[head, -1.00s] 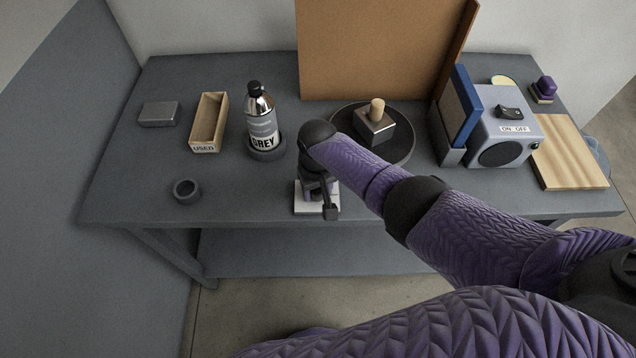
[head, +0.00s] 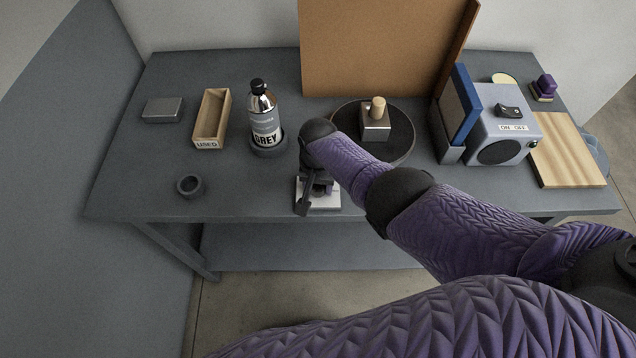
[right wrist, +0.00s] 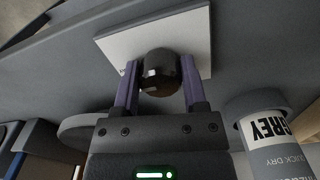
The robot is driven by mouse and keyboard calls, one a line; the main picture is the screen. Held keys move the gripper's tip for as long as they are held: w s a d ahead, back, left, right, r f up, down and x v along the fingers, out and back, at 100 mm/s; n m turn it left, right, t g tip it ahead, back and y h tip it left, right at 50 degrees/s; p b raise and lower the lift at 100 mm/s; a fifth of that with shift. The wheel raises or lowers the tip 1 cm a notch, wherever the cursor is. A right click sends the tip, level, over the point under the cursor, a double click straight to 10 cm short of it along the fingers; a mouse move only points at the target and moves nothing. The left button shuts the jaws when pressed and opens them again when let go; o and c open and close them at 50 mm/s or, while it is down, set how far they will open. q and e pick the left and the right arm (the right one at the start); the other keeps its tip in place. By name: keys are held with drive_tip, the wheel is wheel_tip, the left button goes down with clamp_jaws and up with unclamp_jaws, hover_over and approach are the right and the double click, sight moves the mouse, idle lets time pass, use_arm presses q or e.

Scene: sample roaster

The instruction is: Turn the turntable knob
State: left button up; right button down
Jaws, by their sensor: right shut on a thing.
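The turntable knob (right wrist: 158,72) is a dark round knob on a white plate (right wrist: 197,38) at the table's front edge. The plate also shows in the head view (head: 328,197). My right gripper (right wrist: 160,84) is shut on the knob, one finger on each side. In the head view, my right gripper (head: 314,184) points down over the plate and hides the knob. The dark round turntable (head: 398,150) lies behind my right forearm. A grey metal block (head: 376,128) with a wooden peg (head: 378,107) sits on it. My left gripper is not in view.
A spray can (head: 264,115) labelled GREY stands in a holder left of my arm. A wooden USED box (head: 211,120), a grey block (head: 163,110) and a dark ring (head: 190,186) are further left.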

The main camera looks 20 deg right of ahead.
idle(0.3)
drive_tip(key=shift+c, duration=2.3)
unclamp_jaws()
drive_tip(key=shift+o, duration=1.3)
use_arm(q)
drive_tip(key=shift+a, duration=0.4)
use_arm(e)
drive_tip(key=shift+o, duration=0.4)
wheel_tip(320, 180, up, 10)
drive_tip(key=p, duration=0.7)
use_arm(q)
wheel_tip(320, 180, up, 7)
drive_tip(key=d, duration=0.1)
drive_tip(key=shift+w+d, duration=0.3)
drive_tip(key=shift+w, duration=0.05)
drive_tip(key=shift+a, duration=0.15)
